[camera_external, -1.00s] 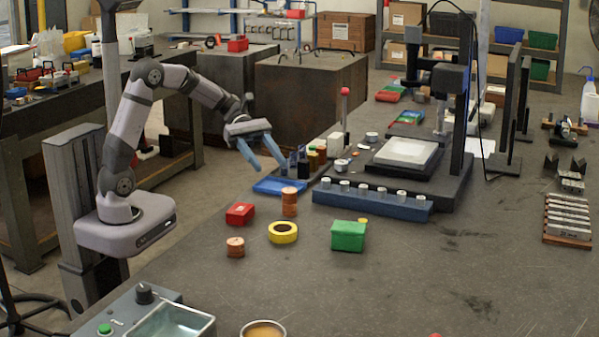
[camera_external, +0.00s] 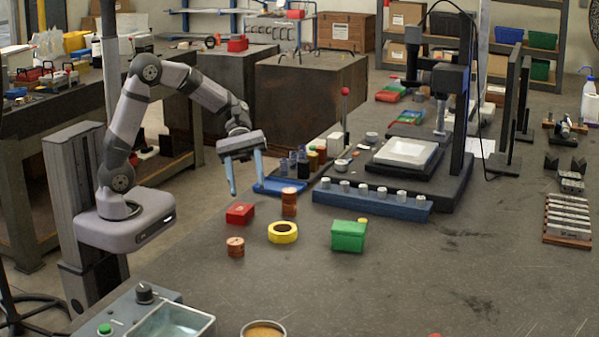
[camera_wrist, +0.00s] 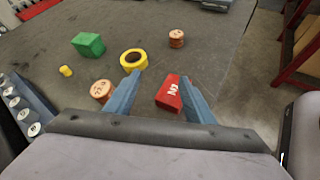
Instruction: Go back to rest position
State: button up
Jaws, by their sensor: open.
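My gripper (camera_external: 246,188) hangs at the end of my arm, above the left edge of the grey table (camera_external: 400,275). Its two blue fingers are apart with nothing between them, pointing down. In the wrist view the gripper (camera_wrist: 161,85) also shows open, with its fingers spread. A red block (camera_external: 240,213) lies on the table below and close to the fingers; in the wrist view it (camera_wrist: 169,93) appears beside the right finger, apparently not held.
A yellow ring (camera_external: 283,232), green box (camera_external: 348,236), copper stack (camera_external: 289,203) and shorter copper piece (camera_external: 235,247) stand nearby. A blue tray (camera_external: 282,186) with bottles lies behind the fingers. A blue rail with white pegs (camera_external: 375,197) is to the right. The front table middle is mostly clear.

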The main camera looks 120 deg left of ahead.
jog(key=s+d+m+g, duration=0.1)
jog(key=d+m, duration=0.1)
jog(key=d, duration=0.1)
jog(key=s+d+f+m+g+p, duration=0.1)
jog(key=d+m+g, duration=0.1)
jog(key=d, duration=0.1)
jog(key=s+d+m+g, duration=0.1)
jog(key=d+m, duration=0.2)
jog(key=d, duration=0.1)
jog(key=shift+s+f+g+h, duration=0.15)
jog(key=shift+f+g+h, duration=0.15)
jog(key=shift+h, duration=0.1)
jog(key=s+d+f+m+g+y+p, duration=0.1)
jog(key=s+d+f+m+g, duration=0.1)
jog(key=s+d+m+g, duration=0.3)
jog(key=s+a+f+m+t+y+p, duration=0.2)
jog(key=f+m+y, duration=0.4)
jog(key=m+y, duration=0.3)
jog(key=shift+s+f+m+y, duration=0.35)
jog(key=shift+s+m, duration=0.15)
jog(key=shift+s, duration=0.3)
